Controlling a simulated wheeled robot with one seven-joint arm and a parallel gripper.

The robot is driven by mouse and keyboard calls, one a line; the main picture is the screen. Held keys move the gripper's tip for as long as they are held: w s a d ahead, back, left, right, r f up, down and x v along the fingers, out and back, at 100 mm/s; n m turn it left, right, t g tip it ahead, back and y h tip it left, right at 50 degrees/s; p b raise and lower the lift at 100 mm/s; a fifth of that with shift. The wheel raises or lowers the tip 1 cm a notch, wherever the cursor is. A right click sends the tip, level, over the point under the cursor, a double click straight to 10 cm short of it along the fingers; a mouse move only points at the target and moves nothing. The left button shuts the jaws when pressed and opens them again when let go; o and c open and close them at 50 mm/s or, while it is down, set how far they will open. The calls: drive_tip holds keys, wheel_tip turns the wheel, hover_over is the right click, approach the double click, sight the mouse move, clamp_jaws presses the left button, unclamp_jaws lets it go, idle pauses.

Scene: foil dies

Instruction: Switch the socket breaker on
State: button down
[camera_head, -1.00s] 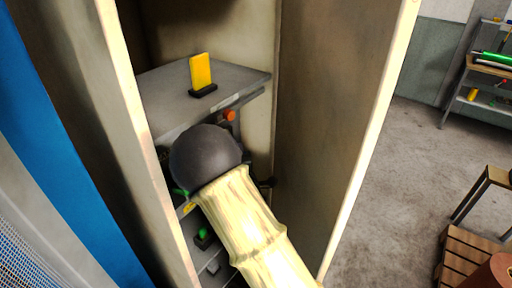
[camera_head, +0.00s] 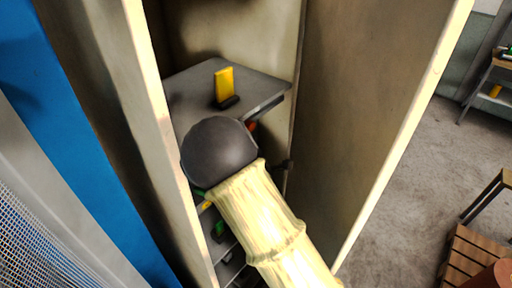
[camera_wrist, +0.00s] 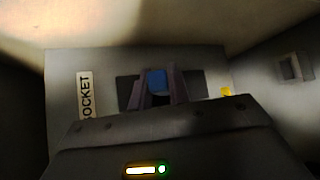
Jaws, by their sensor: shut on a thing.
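In the wrist view a pale panel carries a white label (camera_wrist: 85,97) reading "SOCKET", cut at its lower end by my gripper's body. To its right is a dark recess with a blue switch lever (camera_wrist: 157,82), the socket breaker's. My gripper (camera_wrist: 157,74) is shut on this blue lever, one finger on each side. I cannot tell whether the lever is at on or off. In the head view my arm hides the gripper and the breaker inside the open cabinet (camera_head: 375,110).
A grey shelf (camera_head: 190,95) inside the cabinet bears a yellow plate on a dark base (camera_head: 224,84). Green parts (camera_head: 218,230) show below, left of my arm. The cabinet's side walls stand close on both sides. A slatted wooden crate (camera_head: 470,258) stands outside right.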

idle(0.4)
drive_tip(key=c, duration=1.3)
unclamp_jaws()
drive_tip(key=shift+w, duration=0.1)
drive_tip(key=shift+b+v, duration=4.3)
drive_tip(key=shift+v, duration=4.45)
drive_tip(key=shift+r, duration=0.1)
